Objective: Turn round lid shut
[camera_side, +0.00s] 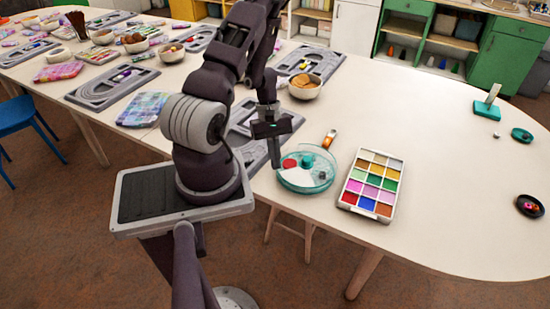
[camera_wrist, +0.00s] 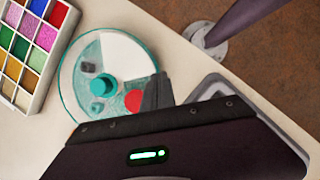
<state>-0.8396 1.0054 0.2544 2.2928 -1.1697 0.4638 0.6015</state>
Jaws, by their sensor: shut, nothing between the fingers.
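The round container (camera_side: 307,183) sits near the table's front edge, with a see-through teal lid and a teal centre knob (camera_side: 306,160). It also shows in the wrist view (camera_wrist: 74,104), with its knob (camera_wrist: 102,85). A white wedge (camera_wrist: 121,54) and a round red patch (camera_wrist: 133,100) show in it; I cannot tell whether the wedge is the lid's opening. A small dark block (camera_wrist: 88,67) shows on the far side of the knob. My gripper (camera_side: 275,162) is shut and empty at the container's rim, by the red patch; contact is unclear. Its fingers also show in the wrist view (camera_wrist: 157,90).
A tray of coloured compartments (camera_side: 372,184) lies right of the container. A grey board (camera_side: 258,150) is beneath my arm, and a bowl (camera_side: 304,87) stands further back. The table's right side is mostly clear.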

